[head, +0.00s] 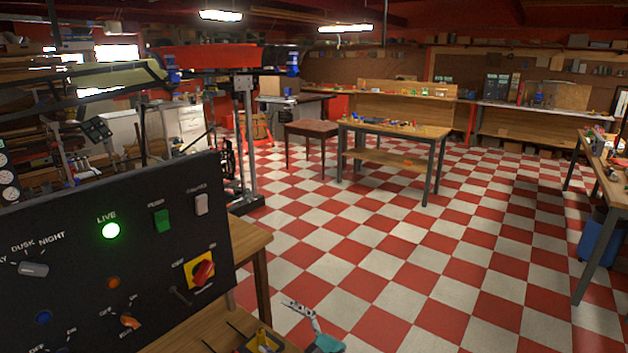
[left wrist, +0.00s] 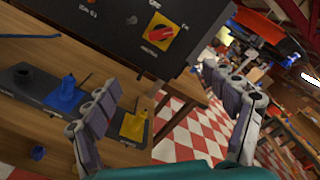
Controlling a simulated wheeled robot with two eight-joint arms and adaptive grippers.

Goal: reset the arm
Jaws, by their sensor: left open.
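My left gripper (head: 302,312) shows at the bottom of the head view, over the edge of a wooden bench. In the left wrist view its two grey fingers (left wrist: 160,78) are spread wide with nothing between them. A black control panel (head: 75,240) stands on the bench to the left, with a lit green LIVE lamp (head: 111,230) and a red rotary switch (head: 203,272) on a yellow plate. The switch also shows ahead of the fingers in the left wrist view (left wrist: 161,33), apart from them. My right gripper is in neither view.
The wooden bench (left wrist: 35,140) holds a dark strip with a blue piece (left wrist: 64,95) and a yellow piece (left wrist: 133,125). Other workbenches (head: 395,131) stand farther back. The red-and-white checkered floor (head: 390,250) is largely clear.

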